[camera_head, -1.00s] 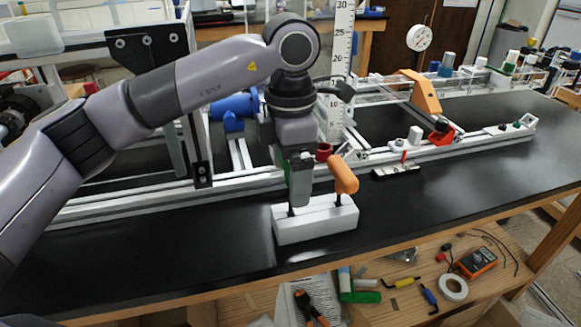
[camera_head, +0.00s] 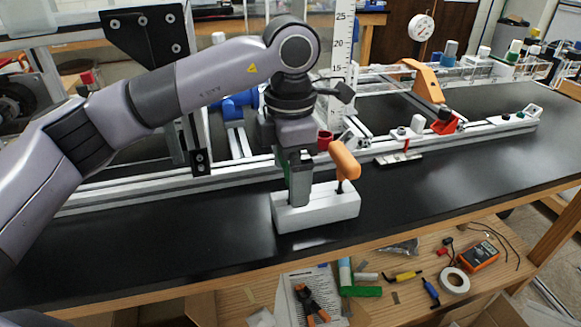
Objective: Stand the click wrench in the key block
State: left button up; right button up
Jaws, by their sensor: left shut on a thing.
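The white key block (camera_head: 322,212) sits on the black bench top near its front edge. My left gripper (camera_head: 299,190) points straight down over the left part of the block, with its fingertips at the block's top. It is shut on the click wrench (camera_head: 283,164), of which a little green shows beside the fingers. The rest of the wrench is hidden by the fingers, and I cannot see how deep it sits in the block. An orange-handled key (camera_head: 345,160) stands in the right part of the block. My right gripper is out of view.
A pale extrusion frame rail (camera_head: 240,170) runs behind the block. A red clamp (camera_head: 446,122) and an orange bracket (camera_head: 424,82) are at the right. Clear black bench lies on both sides. A lower wooden shelf in front holds pliers (camera_head: 311,303), tape (camera_head: 454,284) and a meter (camera_head: 477,257).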

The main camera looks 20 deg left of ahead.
pick_arm(q)
jog(key=shift+f, duration=0.4)
jog(key=o, duration=0.9)
jog(key=shift+r, duration=0.1)
